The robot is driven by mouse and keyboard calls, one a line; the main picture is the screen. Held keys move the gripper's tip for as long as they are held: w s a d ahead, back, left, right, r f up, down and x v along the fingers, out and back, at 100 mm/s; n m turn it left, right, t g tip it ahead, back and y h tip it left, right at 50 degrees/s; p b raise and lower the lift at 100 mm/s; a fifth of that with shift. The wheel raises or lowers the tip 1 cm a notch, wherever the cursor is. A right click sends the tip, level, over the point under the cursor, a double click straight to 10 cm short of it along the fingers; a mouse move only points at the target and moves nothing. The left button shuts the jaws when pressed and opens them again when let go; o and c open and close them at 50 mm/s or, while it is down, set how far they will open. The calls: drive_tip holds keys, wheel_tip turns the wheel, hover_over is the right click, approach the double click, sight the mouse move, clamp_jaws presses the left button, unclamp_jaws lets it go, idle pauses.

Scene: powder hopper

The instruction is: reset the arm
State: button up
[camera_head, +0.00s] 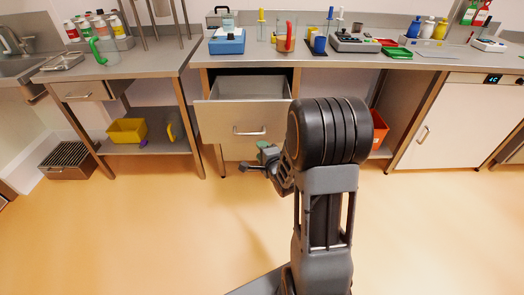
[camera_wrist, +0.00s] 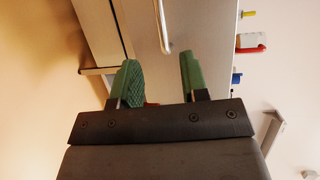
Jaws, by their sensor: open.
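My gripper (camera_wrist: 160,82) shows in the wrist view with two green finger pads standing apart and nothing between them. In the head view my arm rises in the middle, and my gripper (camera_head: 262,148) is partly hidden behind the arm's dark joint. It sits in front of the bench, near an open drawer (camera_head: 225,122). In the wrist view a light panel with a metal handle (camera_wrist: 163,28) lies beyond the fingers.
The drawer juts out from under the steel bench (camera_head: 300,60), which carries several containers and devices. A side table (camera_head: 120,65) stands left, with a yellow bin (camera_head: 127,130) on its lower shelf. A white cabinet (camera_head: 460,125) stands right. The orange floor (camera_head: 130,225) in front is clear.

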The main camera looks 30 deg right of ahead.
idle(0.4)
drive_tip(key=s+d+f+n+g+h, duration=0.2)
drive_tip(key=s+f+n+g, duration=0.3)
drive_tip(key=f+n+g, duration=0.2)
drive_tip(key=s+a+r+n+g+p, duration=0.2)
drive_tip(key=s+r+n+g+p, duration=0.1)
drive_tip(key=s+r+n+p, duration=0.15)
drive_tip(key=s+a+r+n+p, duration=0.2)
drive_tip(key=r+p, duration=0.3)
drive_tip(key=r, duration=0.5)
drive_tip(key=s+a+r+n+g+y+p, duration=0.1)
drive_tip(key=s+a+r+n+p, duration=0.2)
drive_tip(key=r, duration=0.6)
drive_tip(key=s+a+r+n+g+y+p, duration=0.1)
drive_tip(key=s+a+r+n+p, duration=0.2)
drive_tip(key=r, duration=0.7)
drive_tip(key=s+a+p, duration=0.2)
drive_tip(key=p, duration=0.2)
drive_tip(key=shift+s+a+r, duration=0.3)
drive_tip(key=shift+a+r, duration=0.05)
drive_tip(key=shift+a, duration=0.05)
